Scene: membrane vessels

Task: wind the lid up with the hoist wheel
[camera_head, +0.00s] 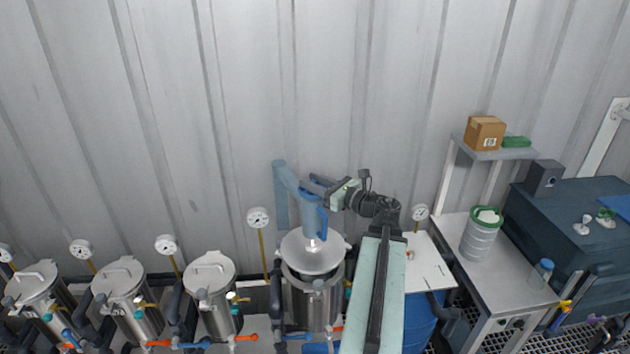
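The steel lid (312,258) hangs beneath the blue hoist (283,192) over an open-looking steel vessel (311,304). A dark gap shows between the lid's front edge and the vessel rim, so the lid seems a little above it.
Several closed steel vessels (212,284) with gauges (258,217) stand in a row to the left. A corrugated wall (170,120) stands behind.

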